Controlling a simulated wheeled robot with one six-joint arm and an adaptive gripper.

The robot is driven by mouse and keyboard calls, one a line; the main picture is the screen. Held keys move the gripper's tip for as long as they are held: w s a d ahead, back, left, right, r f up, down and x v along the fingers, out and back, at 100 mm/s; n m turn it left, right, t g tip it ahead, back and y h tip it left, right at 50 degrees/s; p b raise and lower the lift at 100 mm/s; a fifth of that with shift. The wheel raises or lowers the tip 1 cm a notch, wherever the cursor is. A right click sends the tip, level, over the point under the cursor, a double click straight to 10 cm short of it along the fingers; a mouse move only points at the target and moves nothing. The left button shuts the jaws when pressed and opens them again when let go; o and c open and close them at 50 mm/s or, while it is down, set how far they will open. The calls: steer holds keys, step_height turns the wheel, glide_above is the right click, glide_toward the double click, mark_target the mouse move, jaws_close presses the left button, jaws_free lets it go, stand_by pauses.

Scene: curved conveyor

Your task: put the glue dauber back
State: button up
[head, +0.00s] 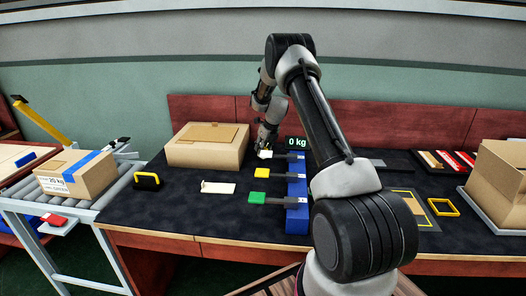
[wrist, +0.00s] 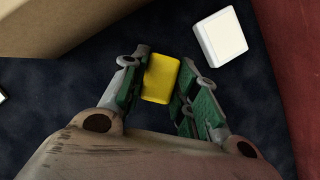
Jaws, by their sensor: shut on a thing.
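In the wrist view my gripper (wrist: 165,88) has its green-padded fingers around a small yellow block-shaped thing (wrist: 160,78), the only thing seen between them. It touches or nearly touches the left finger; a dark gap shows at the right one. Whether it is the glue dauber I cannot tell. In the head view my gripper (head: 265,142) is low over the back of the bench, right of the large closed carton (head: 207,146). A white block (wrist: 220,37) lies beyond the right finger. A white piece (head: 265,153) shows just below my gripper.
A blue rack (head: 297,188) stands right of my gripper, with dark arms and yellow (head: 261,173) and green (head: 257,197) pieces at its left. The red backboard (head: 205,108) is close behind. A white sheet (head: 218,188) lies in front of the carton.

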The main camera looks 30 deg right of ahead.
steer(key=shift+f, duration=0.65)
steer(key=shift+f, duration=0.15)
steer(key=o, duration=1.1)
steer(key=shift+c, duration=0.2)
